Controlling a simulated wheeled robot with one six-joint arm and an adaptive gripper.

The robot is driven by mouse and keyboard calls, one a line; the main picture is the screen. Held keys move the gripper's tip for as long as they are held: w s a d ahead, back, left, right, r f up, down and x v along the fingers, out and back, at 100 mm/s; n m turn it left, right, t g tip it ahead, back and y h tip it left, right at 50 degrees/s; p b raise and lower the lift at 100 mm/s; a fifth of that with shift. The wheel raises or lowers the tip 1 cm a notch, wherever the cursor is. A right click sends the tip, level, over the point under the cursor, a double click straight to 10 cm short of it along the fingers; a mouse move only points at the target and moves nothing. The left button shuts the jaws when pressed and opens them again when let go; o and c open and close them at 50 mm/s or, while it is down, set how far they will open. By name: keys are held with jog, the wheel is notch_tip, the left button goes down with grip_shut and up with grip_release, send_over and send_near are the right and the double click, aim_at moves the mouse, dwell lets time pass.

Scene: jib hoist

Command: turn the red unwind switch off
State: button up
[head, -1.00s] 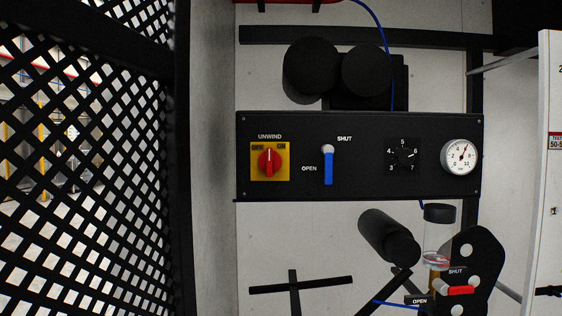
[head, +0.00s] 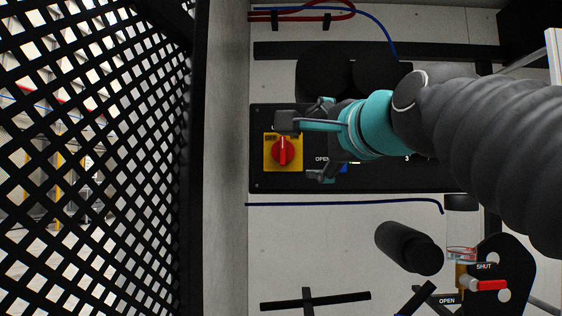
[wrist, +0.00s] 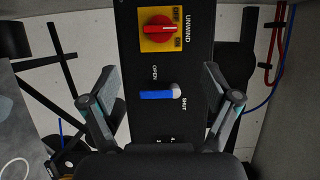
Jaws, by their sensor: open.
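The red unwind switch (head: 283,151) sits on a yellow plate on the black panel, left of my gripper (head: 322,139) in the head view. A dark block covers part of the plate's top edge there. In the wrist view the red switch (wrist: 157,30) is in full sight at the top. Its white mark points between the OFF and ON labels, so I cannot tell a set position. My gripper (wrist: 158,72) is open and empty. Its fingers are spread on either side of the blue lever in the wrist view, apart from the red switch.
The blue-handled lever (wrist: 158,94), marked OPEN and SHUT, is close beside the switch. My arm hides the dial and gauge in the head view. A black mesh fence (head: 90,150) stands left. A red-handled valve (head: 488,285) is lower right.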

aim_at(284, 151)
jog(key=x, duration=1.3)
jog(key=shift+w+a, duration=0.1)
jog(key=shift+w, duration=0.2)
